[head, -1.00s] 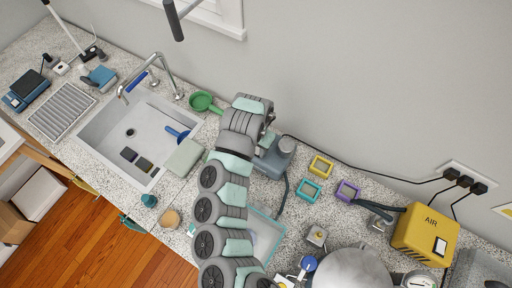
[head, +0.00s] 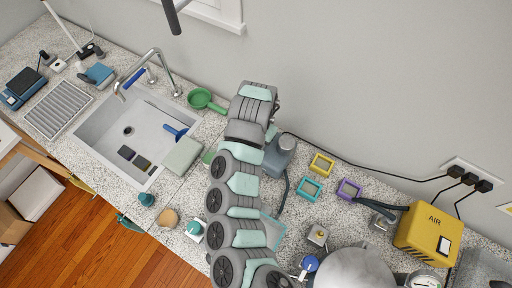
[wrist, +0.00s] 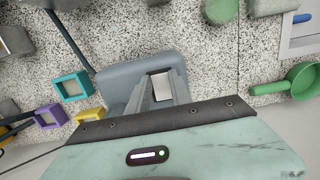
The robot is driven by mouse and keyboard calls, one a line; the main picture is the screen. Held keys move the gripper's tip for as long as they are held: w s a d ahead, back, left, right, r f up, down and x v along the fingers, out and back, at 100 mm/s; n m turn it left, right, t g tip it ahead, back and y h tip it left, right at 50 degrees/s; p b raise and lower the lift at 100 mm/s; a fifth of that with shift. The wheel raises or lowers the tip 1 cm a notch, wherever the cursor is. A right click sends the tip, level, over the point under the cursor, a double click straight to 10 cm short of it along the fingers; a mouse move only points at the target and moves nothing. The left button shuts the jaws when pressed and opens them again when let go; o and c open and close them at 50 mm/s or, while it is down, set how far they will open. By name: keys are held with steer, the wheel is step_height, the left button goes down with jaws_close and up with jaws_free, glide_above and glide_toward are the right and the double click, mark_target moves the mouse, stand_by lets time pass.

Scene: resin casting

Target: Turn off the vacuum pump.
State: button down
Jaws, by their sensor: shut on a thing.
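The vacuum pump (head: 281,152) is a blue-grey machine on the counter against the wall, right of my arm; part of it is hidden by my arm. In the wrist view its blue-grey body (wrist: 120,76) lies just beyond my fingers. My gripper (wrist: 160,80) is at the pump, its two grey fingers closed on either side of a small pale block (wrist: 161,87), which looks like the pump's switch. Whether the switch is on or off cannot be told. In the head view the fingertips are hidden behind my wrist.
Yellow (head: 321,165), teal (head: 311,188) and purple (head: 348,190) frames lie right of the pump. A yellow AIR box (head: 428,235) and a large grey rounded vessel (head: 350,270) stand farther right. A green ladle-like item (head: 203,98) and the sink (head: 120,125) are left.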

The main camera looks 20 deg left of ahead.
steer(key=shift+w+g+b, duration=0.4)
steer(key=shift+g+b, duration=0.05)
steer(key=shift+g, duration=0.05)
steer(key=shift+r+g, duration=0.1)
steer(key=shift+g, duration=0.2)
steer(key=shift+s, duration=0.1)
steer(key=shift+r, duration=0.1)
steer(key=c, duration=1.2)
jaws_free()
steer(key=shift+o, duration=0.2)
steer(key=v, duration=1)
steer(key=shift+r, duration=0.3)
steer(key=shift+d, duration=0.1)
